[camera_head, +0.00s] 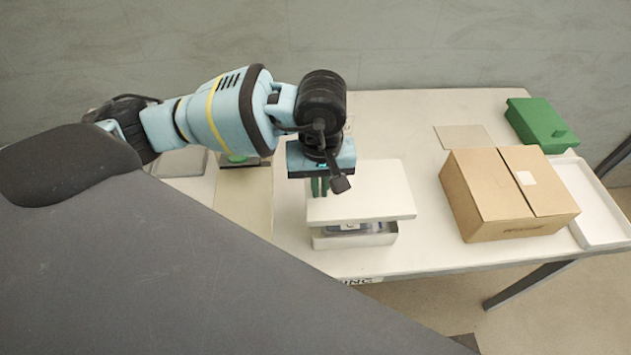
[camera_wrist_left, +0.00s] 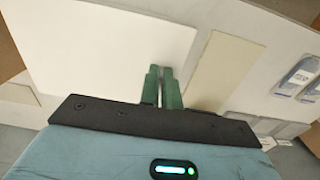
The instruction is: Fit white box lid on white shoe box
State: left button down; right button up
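The white box lid (camera_head: 375,195) lies nearly flat over the white shoe box (camera_head: 357,241). In the head view a gap shows between them at the front, with dark contents visible inside. The lid reaches farther right than the box. My left gripper (camera_head: 319,186) points down at the lid's left edge. In the left wrist view the lid (camera_wrist_left: 95,45) fills the upper left, and the green fingers (camera_wrist_left: 162,72) are close together at its edge, apparently shut on it. The finger contact is partly hidden. My right gripper is in neither view.
A brown carton (camera_head: 490,195) stands to the right on the white table (camera_head: 420,125). A flat beige sheet (camera_head: 243,200) lies left of the shoe box.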

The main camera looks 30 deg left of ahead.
pick_arm(q)
jog(key=shift+d, duration=0.1)
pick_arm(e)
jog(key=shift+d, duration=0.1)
pick_arm(q)
jog(key=shift+f, duration=0.1)
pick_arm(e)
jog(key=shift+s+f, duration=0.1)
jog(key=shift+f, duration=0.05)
